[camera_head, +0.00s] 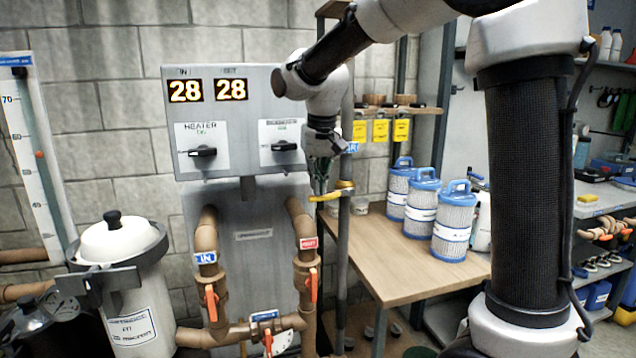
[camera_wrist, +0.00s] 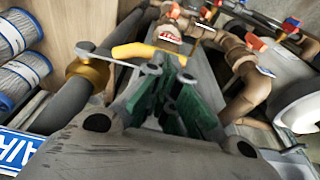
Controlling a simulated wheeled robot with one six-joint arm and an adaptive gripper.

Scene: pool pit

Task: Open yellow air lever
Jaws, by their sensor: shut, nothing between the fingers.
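The yellow air lever (camera_head: 326,198) is on a brass valve on the grey vertical pipe, right of the heater cabinet. In the wrist view the yellow lever (camera_wrist: 136,50) runs right from the brass valve body (camera_wrist: 88,72). My gripper (camera_head: 319,185) points down just above the lever's left part in the head view. In the wrist view its green-padded fingers (camera_wrist: 180,103) are shut and empty, close to the lever. Whether they touch it I cannot tell. A blue AIR label (camera_wrist: 18,150) shows in the wrist view, lower left.
The heater cabinet (camera_head: 232,85) with two black knobs stands left of my gripper. Brown pipes with orange handles (camera_head: 313,284) run below it. A wooden table (camera_head: 400,262) with blue-white filter cartridges (camera_head: 453,222) stands right. A white lidded canister (camera_head: 130,290) is at lower left.

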